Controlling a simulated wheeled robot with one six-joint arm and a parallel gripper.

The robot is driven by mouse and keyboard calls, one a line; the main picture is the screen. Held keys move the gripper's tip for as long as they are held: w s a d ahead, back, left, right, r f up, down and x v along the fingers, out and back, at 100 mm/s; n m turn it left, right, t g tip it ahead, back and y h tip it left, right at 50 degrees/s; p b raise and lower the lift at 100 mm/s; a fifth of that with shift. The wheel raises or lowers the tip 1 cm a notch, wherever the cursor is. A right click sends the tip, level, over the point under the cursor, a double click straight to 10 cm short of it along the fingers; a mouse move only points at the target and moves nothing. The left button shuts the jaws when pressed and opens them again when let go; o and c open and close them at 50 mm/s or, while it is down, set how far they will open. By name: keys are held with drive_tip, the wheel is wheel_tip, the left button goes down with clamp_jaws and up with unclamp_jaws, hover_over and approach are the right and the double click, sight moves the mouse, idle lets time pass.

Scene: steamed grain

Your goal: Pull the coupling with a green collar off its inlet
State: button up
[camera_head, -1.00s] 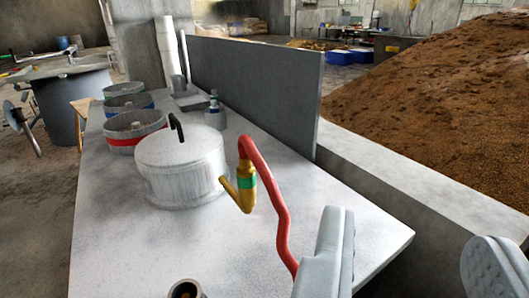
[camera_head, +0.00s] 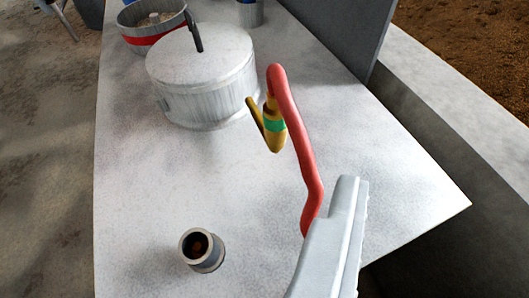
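The coupling (camera_head: 273,131) has a yellow body with a green collar and stands by the right side of a lidded metal pot. A red hose (camera_head: 303,160) runs from its top down behind my gripper's finger. A yellow branch (camera_head: 254,113), which may be its inlet, slants up and left from its lower end toward the pot; I cannot tell how they join. My gripper (camera_head: 335,240) shows only one pale grey finger, at the lower right and apart from the coupling. The other finger is out of the picture. Nothing shows held.
The lidded pot (camera_head: 202,75) with a black handle stands on the grey table (camera_head: 150,190). A short open pipe stub (camera_head: 203,250) stands at the front. A red-banded pot (camera_head: 152,25) is behind. A dark panel (camera_head: 350,30) rises at the back right. The table's middle is clear.

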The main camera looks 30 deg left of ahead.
sight(276, 93)
drive_tip(key=w+a+f+n+g, duration=0.2)
drive_tip(key=w+a+f+g, duration=0.1)
drive_tip(key=w+a+g, duration=0.1)
drive_tip(key=w+a+f+n+g, duration=0.2)
drive_tip(key=w+a+n+g, duration=0.1)
drive_tip(key=w+a+g, duration=0.1)
drive_tip(key=w+a+f+n+g, duration=0.2)
drive_tip(key=w+a+f+g, duration=0.1)
drive_tip(key=w, duration=0.5)
drive_tip(key=shift+a+f+g+h, duration=0.2)
drive_tip(key=shift+a+g, duration=0.15)
drive_tip(key=shift+a, duration=0.35)
drive_tip(key=shift+a+f+g+h, duration=0.2)
drive_tip(key=shift+a+g, duration=0.15)
drive_tip(key=shift+a, duration=0.35)
drive_tip(key=shift+w+a+f+n+g, duration=0.2)
drive_tip(key=shift+a+n+g, duration=0.2)
drive_tip(key=shift+a, duration=0.1)
drive_tip(key=shift+f, duration=0.15)
